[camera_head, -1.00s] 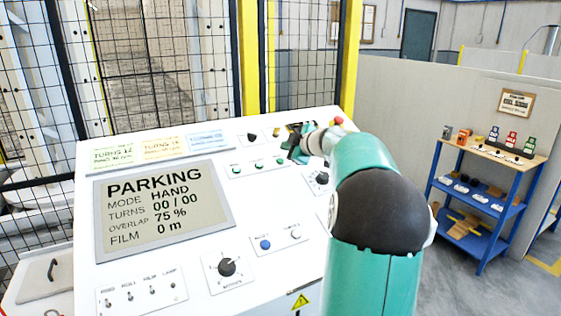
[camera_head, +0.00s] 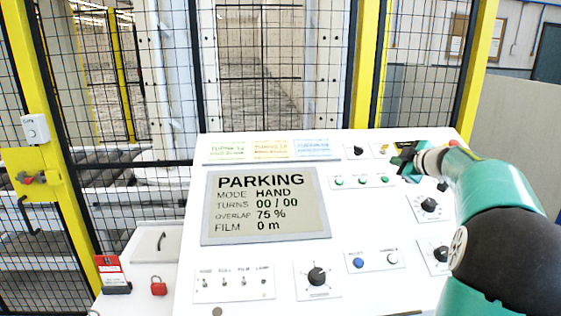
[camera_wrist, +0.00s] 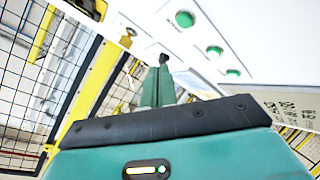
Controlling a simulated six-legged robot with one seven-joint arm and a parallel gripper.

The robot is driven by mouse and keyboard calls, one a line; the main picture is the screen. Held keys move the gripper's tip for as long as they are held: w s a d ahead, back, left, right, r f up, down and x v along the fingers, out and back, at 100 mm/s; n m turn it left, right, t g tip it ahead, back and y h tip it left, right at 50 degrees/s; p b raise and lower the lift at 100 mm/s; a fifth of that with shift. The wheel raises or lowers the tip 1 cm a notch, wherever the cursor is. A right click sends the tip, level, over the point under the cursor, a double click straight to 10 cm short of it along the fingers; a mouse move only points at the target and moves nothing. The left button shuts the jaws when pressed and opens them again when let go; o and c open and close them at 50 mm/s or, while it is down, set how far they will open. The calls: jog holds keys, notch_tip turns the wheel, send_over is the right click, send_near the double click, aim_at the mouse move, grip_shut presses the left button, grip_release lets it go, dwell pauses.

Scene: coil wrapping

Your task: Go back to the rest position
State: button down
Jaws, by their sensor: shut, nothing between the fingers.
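My gripper (camera_head: 404,160) is over the upper right part of the white control panel (camera_head: 270,277), close to the row of green buttons (camera_head: 361,181). In the wrist view its shut fingers (camera_wrist: 163,62) point at the panel, with the green buttons (camera_wrist: 214,52) to their right. Nothing shows between the fingers. I cannot tell whether the fingertips touch the panel. The screen (camera_head: 266,204) reads PARKING, mode HAND, turns 00 / 00, overlap 75 %, film 0 m.
Knobs (camera_head: 317,276), small switches (camera_head: 222,282) and a blue button (camera_head: 358,263) cover the panel. A mesh fence with yellow posts (camera_head: 368,65) stands behind.

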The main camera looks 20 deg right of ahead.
jog(key=s+a+f+m+g+y, duration=0.1)
jog(key=a+g+y, duration=0.1)
jog(key=a, duration=1.3)
jog(key=s+a+f+m+g+y, duration=0.1)
jog(key=s+a+g+y, duration=0.1)
jog(key=a, duration=1.3)
jog(key=s+a+f+m+g, duration=0.2)
jog(key=s+a+f+g, duration=0.15)
jog(key=s+a, duration=0.7)
jog(key=s+a+f+m+h, duration=0.1)
jog(key=s+a+f+m, duration=0.1)
jog(key=s, duration=0.4)
jog(key=s+a+f+m, duration=0.2)
jog(key=s+a+f, duration=0.3)
jog(key=s, duration=0.1)
jog(key=shift+s+f+g+h, duration=0.25)
jog(key=shift+g+h, duration=0.1)
jog(key=shift+h, duration=0.05)
